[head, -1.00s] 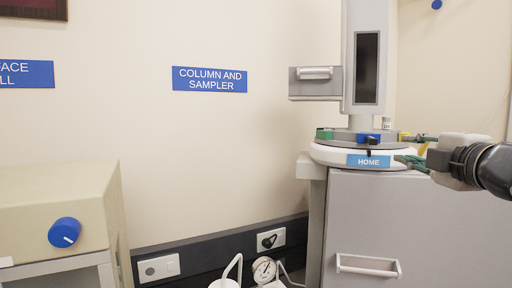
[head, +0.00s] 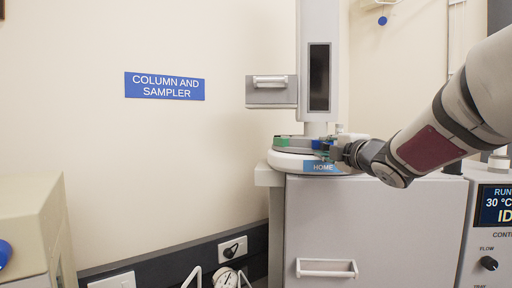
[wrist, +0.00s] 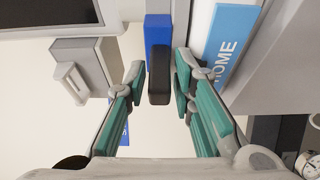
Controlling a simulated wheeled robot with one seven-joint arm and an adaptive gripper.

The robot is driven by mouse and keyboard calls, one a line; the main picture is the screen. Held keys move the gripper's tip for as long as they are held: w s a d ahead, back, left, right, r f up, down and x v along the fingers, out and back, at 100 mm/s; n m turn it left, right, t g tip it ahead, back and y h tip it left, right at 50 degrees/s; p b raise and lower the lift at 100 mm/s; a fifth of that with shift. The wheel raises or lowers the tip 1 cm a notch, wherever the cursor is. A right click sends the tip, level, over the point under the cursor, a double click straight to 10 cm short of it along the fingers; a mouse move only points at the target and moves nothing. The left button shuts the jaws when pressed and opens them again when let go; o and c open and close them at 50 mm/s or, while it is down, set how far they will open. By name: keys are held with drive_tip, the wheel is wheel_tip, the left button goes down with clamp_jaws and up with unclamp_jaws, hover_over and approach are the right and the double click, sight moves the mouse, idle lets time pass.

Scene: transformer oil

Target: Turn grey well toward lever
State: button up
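A round turntable sampler with a white base (head: 285,160) and a grey disc on top stands on the grey cabinet. My gripper (wrist: 160,82) is open, with green-sided fingers on either side of a black upright peg (wrist: 159,72) in front of the blue block (wrist: 157,28). Gaps show between peg and fingers. In the head view my gripper (head: 342,152) covers the disc's right front. I cannot pick out the grey well.
A grey column (head: 319,40) with a dark panel rises behind the turntable, with a handled box (head: 271,91) on its left. The grey cabinet (head: 375,225) is below. A control panel (head: 495,210) stands at the right.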

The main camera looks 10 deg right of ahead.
drive_tip(key=shift+w, duration=0.25)
clamp_jaws()
drive_tip(key=shift+w+a+f+b, duration=0.1)
drive_tip(key=shift+w+a+b, duration=0.05)
drive_tip(key=shift+b, duration=0.25)
